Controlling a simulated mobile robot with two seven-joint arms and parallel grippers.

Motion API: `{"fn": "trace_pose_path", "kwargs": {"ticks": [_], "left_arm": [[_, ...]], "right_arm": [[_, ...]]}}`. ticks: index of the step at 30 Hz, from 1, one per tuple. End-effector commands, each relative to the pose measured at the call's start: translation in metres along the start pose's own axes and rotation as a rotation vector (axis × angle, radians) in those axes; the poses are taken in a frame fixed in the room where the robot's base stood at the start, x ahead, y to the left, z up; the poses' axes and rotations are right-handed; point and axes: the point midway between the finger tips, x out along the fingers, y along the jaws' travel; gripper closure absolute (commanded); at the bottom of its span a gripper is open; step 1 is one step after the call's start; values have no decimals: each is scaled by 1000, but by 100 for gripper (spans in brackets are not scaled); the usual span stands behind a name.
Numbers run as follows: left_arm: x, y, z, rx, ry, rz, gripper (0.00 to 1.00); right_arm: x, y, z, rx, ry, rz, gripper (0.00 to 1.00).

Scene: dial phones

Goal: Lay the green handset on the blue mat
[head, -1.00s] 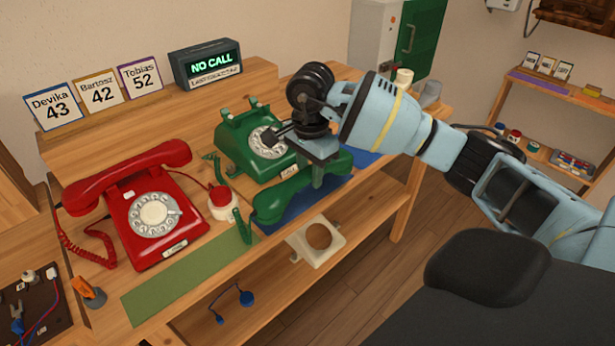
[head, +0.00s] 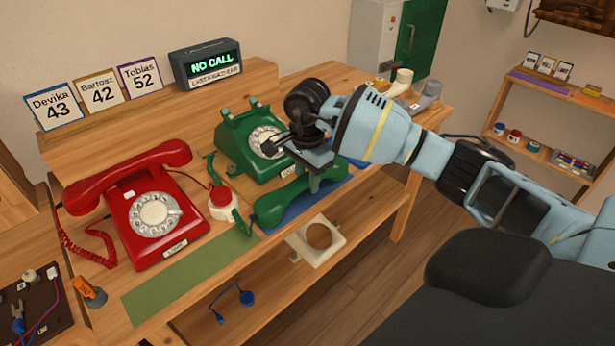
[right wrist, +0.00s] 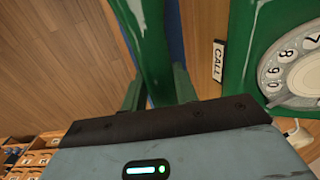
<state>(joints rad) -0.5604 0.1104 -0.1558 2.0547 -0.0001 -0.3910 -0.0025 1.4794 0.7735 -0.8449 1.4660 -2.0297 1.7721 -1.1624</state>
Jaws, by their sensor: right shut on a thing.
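The green handset (head: 290,198) is held in my right gripper (head: 316,182), which is shut around its middle. In the head view the handset is over the blue mat (head: 322,198), in front of the green phone (head: 247,150), whose cradle is empty. I cannot tell whether the handset touches the mat. The right wrist view shows the handset's grip (right wrist: 155,50) between the green finger pads, with a strip of the blue mat (right wrist: 176,40) beside it. The gripper and handset hide part of the mat. My left gripper is not in view.
A red phone (head: 150,205) with its handset on stands at left, behind a green mat (head: 190,275). A red button (head: 222,198) on a white base sits between the phones, near the green cord. A white holder (head: 318,238) is at the front edge.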

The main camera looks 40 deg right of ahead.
Motion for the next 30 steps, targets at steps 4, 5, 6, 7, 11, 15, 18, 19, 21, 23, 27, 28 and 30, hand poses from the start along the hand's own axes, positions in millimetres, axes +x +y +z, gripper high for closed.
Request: {"fn": "trace_pose_path", "kwargs": {"ticks": [4, 5, 6, 7, 11, 15, 18, 19, 21, 23, 27, 28, 30], "left_arm": [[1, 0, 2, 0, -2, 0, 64], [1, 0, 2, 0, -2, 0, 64], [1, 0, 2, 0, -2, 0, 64], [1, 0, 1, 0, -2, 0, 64], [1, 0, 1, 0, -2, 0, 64], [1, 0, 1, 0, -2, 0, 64], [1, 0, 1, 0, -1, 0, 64], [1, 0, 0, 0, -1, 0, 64], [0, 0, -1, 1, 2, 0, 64], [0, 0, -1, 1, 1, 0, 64], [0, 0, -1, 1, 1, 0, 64], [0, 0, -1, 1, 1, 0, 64], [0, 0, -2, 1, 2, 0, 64]], "right_arm": [[2, 0, 0, 1, 0, -1, 100], [3, 0, 0, 1, 0, -1, 100], [4, 0, 0, 1, 0, 0, 67], [3, 0, 0, 1, 0, 0, 63], [3, 0, 0, 1, 0, 0, 49], [3, 0, 0, 1, 0, 0, 49], [3, 0, 0, 1, 0, 0, 49], [2, 0, 0, 1, 0, 0, 49], [-2, 0, 0, 1, 0, -1, 49], [-7, 0, 0, 1, 0, -3, 49], [-29, -1, -1, 1, 1, -5, 49], [-35, -1, -1, 1, 1, -4, 49], [-50, -1, -1, 1, 1, -5, 49]]}}
